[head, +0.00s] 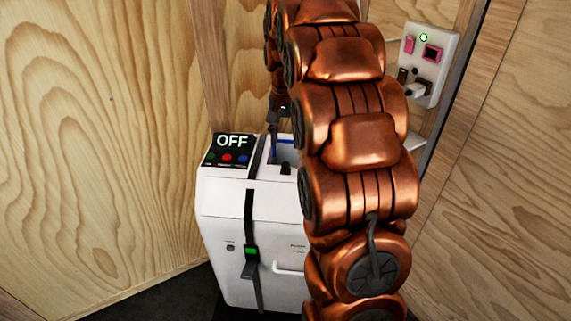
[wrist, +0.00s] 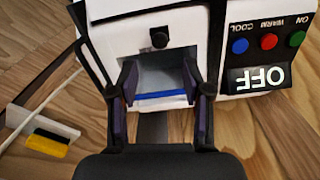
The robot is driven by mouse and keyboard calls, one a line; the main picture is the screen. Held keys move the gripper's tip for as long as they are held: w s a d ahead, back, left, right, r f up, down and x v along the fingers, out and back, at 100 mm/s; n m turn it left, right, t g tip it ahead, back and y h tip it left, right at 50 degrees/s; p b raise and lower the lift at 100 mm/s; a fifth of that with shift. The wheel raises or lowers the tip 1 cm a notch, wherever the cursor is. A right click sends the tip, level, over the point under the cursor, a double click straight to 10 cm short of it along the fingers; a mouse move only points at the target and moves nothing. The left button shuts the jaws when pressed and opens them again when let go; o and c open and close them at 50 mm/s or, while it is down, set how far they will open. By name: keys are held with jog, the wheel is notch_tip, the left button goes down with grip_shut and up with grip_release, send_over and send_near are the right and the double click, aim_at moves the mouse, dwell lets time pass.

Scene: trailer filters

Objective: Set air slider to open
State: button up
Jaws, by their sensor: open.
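The white unit (head: 250,205) stands in the corner, with a recess in its top. A small black knob (head: 286,168), which looks like the air slider, sits at the near edge of this recess. In the wrist view the knob (wrist: 159,38) shows beyond my fingertips, at the edge of the recess opposite a blue strip (wrist: 160,96). My gripper (wrist: 159,78) is open and empty, its two fingers over the recess and apart from the knob. In the head view my arm hides the unit's right part and most of the gripper.
A panel reading OFF (head: 235,141) with green, red and blue buttons is left of the recess. A black strap (head: 248,220) with a green buckle crosses the unit. A socket plate (head: 429,62) is on the right. Wooden walls enclose the corner. A yellow-black object (wrist: 48,142) shows in the wrist view.

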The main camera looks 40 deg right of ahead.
aim_at(286, 163)
notch_tip(286, 163, down, 8)
jog(key=shift+s+r, duration=0.1)
jog(key=shift+r, duration=0.15)
grip_shut()
dwell(0.6)
